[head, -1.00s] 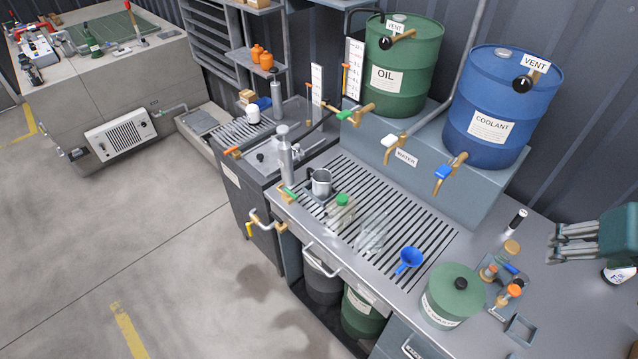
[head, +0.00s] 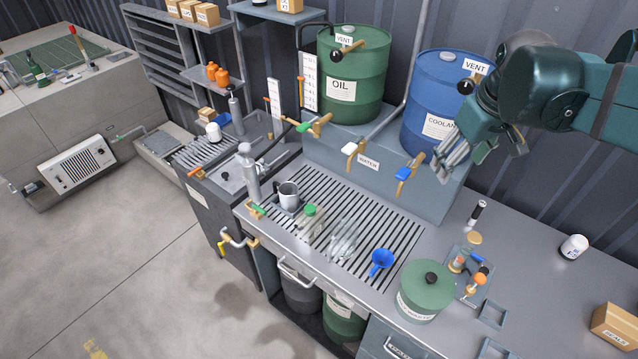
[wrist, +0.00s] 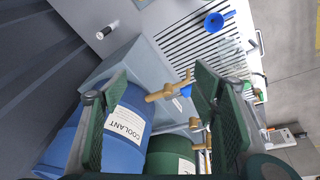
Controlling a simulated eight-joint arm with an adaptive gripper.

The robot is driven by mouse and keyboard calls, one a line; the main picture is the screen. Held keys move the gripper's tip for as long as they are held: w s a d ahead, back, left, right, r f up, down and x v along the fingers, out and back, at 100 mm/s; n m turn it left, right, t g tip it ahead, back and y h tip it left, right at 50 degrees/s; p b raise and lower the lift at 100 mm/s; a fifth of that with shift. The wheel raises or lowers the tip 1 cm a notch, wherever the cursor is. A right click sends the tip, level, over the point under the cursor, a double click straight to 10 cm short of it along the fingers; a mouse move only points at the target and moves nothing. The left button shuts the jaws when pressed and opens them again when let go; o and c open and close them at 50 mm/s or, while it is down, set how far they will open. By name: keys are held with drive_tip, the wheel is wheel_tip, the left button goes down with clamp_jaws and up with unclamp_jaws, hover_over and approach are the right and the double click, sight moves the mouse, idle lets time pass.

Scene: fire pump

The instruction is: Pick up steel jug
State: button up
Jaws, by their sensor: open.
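The steel jug (head: 288,195) is a small grey metal cup with a dark handle. It stands upright at the left end of the slotted drain grate in the head view, beside a clear bottle with a green cap (head: 310,217). My gripper (head: 452,160) is high at the right in the head view, in front of the blue coolant drum (head: 428,113), well apart from the jug. Its fingers are open and empty; the wrist view shows the two green pads spread (wrist: 153,110). I cannot make out the jug in the wrist view.
Taps stick out over the grate, including a blue-handled one (head: 404,175). A clear vessel (head: 343,240), a blue funnel (head: 381,261) and a green lidded canister (head: 425,290) stand right of the jug. A tall grey pump bottle (head: 248,170) stands left of it.

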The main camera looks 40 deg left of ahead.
drive_tip(key=w+a+f+n+g+p, duration=0.1)
drive_tip(key=a+f+n, duration=0.1)
drive_tip(key=a, duration=0.7)
drive_tip(key=w+a+f+n+p, duration=0.1)
drive_tip(key=a+n, duration=0.1)
drive_tip(key=a, duration=0.6)
drive_tip(key=n+g+h+b, duration=0.2)
drive_tip(key=n+b, duration=0.1)
drive_tip(key=b, duration=0.1)
hover_over(287, 186)
drive_tip(key=s+d, duration=0.2)
wheel_tip(287, 186, down, 26)
drive_tip(key=shift+f, duration=0.2)
drive_tip(key=shift+w, duration=0.1)
drive_tip(key=shift+f, duration=1.35)
drive_tip(key=shift+f, duration=0.15)
drive_tip(key=shift+f, duration=2.45)
